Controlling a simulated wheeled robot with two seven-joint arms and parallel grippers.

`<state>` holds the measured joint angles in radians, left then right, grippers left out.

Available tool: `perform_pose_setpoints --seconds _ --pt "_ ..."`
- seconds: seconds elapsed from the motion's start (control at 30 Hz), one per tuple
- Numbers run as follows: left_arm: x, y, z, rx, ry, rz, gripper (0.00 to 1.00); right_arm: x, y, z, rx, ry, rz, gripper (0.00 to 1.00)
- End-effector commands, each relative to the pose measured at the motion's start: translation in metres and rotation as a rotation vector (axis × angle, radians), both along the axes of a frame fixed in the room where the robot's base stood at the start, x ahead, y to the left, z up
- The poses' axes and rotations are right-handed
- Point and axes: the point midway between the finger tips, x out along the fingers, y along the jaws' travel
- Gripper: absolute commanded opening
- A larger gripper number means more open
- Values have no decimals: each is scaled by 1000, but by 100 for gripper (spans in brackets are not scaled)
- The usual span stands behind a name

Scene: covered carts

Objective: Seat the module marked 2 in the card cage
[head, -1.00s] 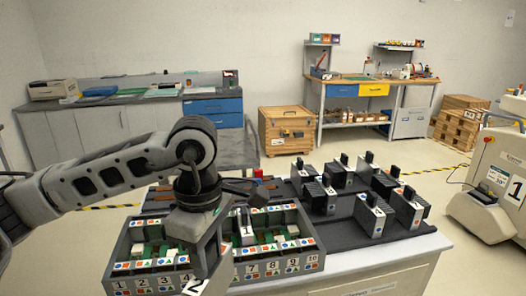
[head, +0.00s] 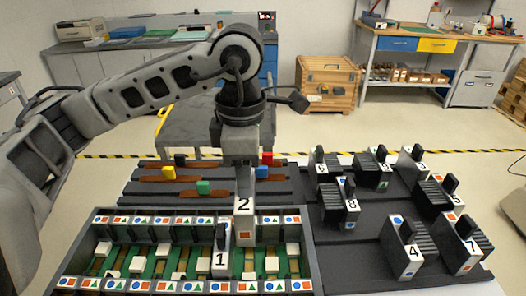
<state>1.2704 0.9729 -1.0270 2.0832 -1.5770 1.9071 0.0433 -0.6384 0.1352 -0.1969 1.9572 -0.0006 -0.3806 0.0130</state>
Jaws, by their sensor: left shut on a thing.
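My left gripper (head: 240,158) is shut on the module marked 2 (head: 244,207), a white-faced block with an orange-red square low on its face. It holds the module upright at the back rail of the card cage (head: 318,262), just right of and behind the module marked 1. I cannot tell whether its lower end is inside a slot. The cage is grey, with green boards inside and rows of red square, blue circle and green triangle labels front and back. The module marked 1 (head: 220,262) stands in the cage with its black handle up. My right gripper is not in view.
A dark rack (head: 360,262) on the right holds several modules, including the one marked 4 (head: 410,255) and the one marked 8 (head: 351,207). Behind the cage, a dark tray (head: 150,190) holds yellow, green, blue and red blocks. Low cage walls surround the slots.

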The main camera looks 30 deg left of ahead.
Motion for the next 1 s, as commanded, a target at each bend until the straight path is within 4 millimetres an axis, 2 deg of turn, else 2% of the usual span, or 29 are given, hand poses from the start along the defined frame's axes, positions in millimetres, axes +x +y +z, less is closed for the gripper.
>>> perform_pose_setpoints --seconds 0.17,0.47,1.0 --pt "0 0 1 0 -1 -1 0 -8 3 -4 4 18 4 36" --pt "1 -1 -3 0 -1 -2 0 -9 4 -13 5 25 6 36" --pt "1 -1 -39 0 -1 -1 0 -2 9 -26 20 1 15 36"
